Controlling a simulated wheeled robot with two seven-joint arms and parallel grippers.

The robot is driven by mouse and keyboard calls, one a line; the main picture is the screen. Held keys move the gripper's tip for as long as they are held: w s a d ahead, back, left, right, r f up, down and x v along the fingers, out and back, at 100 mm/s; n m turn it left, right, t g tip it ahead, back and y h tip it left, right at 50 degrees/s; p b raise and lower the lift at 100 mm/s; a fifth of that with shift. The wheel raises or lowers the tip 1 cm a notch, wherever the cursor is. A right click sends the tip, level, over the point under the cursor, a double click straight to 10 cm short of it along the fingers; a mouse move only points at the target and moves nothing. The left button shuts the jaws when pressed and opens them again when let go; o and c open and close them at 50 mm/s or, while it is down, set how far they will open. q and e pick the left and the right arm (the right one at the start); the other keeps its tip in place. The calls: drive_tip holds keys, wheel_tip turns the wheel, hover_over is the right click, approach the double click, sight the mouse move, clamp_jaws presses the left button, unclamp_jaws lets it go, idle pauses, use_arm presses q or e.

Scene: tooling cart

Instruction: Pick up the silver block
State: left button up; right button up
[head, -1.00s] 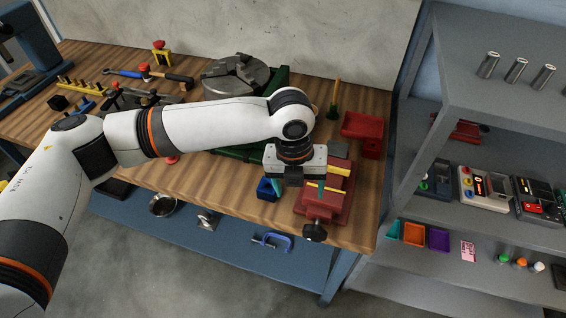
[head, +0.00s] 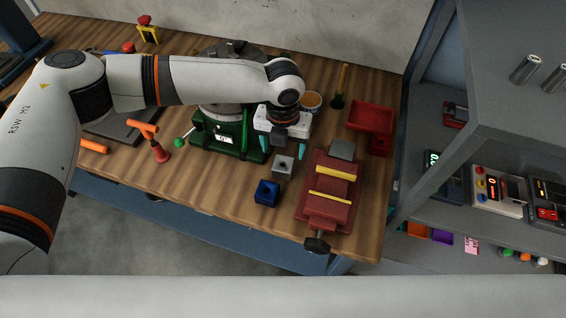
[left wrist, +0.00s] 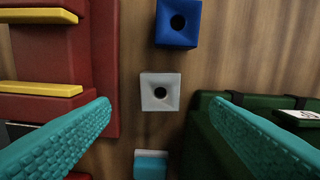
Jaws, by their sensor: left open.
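The silver block (head: 283,165) is a small light-grey cube with a dark round hole in its top, standing on the wooden bench between the green-based chuck fixture and the red vise. In the left wrist view the silver block (left wrist: 160,92) lies near the middle, between the two teal fingers. My left gripper (head: 283,150) points down just behind and above it in the head view. Its fingers are apart and nothing is between them; they also show in the left wrist view (left wrist: 160,104). My right gripper is out of view.
A blue block (head: 266,192) stands in front of the silver one. A teal-topped block (left wrist: 150,165) shows at the wrist view's lower edge. The red vise (head: 327,205) is to the right, the green fixture (head: 203,142) to the left. A red bin (head: 370,117) stands behind.

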sight(283, 166)
use_arm(q)
drive_tip(key=shift+f, duration=0.65)
drive_tip(key=shift+w+f, duration=0.15)
drive_tip(key=shift+f, duration=0.2)
drive_tip(key=shift+f+p, duration=0.3)
drive_tip(key=shift+f, duration=0.35)
wheel_tip(283, 166, down, 5)
drive_tip(key=shift+r+p, duration=0.1)
drive_tip(key=shift+p, duration=0.55)
drive_tip(key=shift+f, duration=0.3)
drive_tip(key=shift+r, duration=0.1)
drive_tip(key=c, duration=1.2)
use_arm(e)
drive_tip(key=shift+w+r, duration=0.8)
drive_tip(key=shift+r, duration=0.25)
